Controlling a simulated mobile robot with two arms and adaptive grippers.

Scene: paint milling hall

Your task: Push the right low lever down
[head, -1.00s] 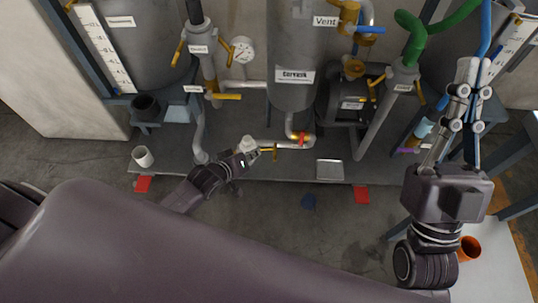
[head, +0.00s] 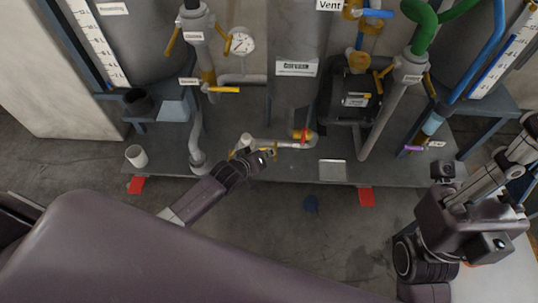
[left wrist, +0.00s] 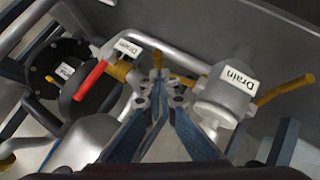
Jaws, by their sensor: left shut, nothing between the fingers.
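Low on the skid, a red lever (head: 304,134) sits on the right part of a short drain pipe, and a yellow lever (head: 236,152) is at its left end. The frames do not settle which lever the task calls right. My left gripper (head: 268,154) is shut and empty at the front of this pipe, left of and apart from the red lever. In the left wrist view, the red lever (left wrist: 90,80) is left of my fingertips (left wrist: 160,88) and a yellow lever (left wrist: 285,90) is to the right. My right gripper (head: 522,150) is at the right edge, its tips cut off.
A purple lever (head: 412,148) is low at the right. A white cup (head: 136,155) stands on the skid's left front. A pump (head: 352,95) stands behind the pipe. Red floor markers (head: 367,196) lie by the skid's front edge. The floor before it is mostly open.

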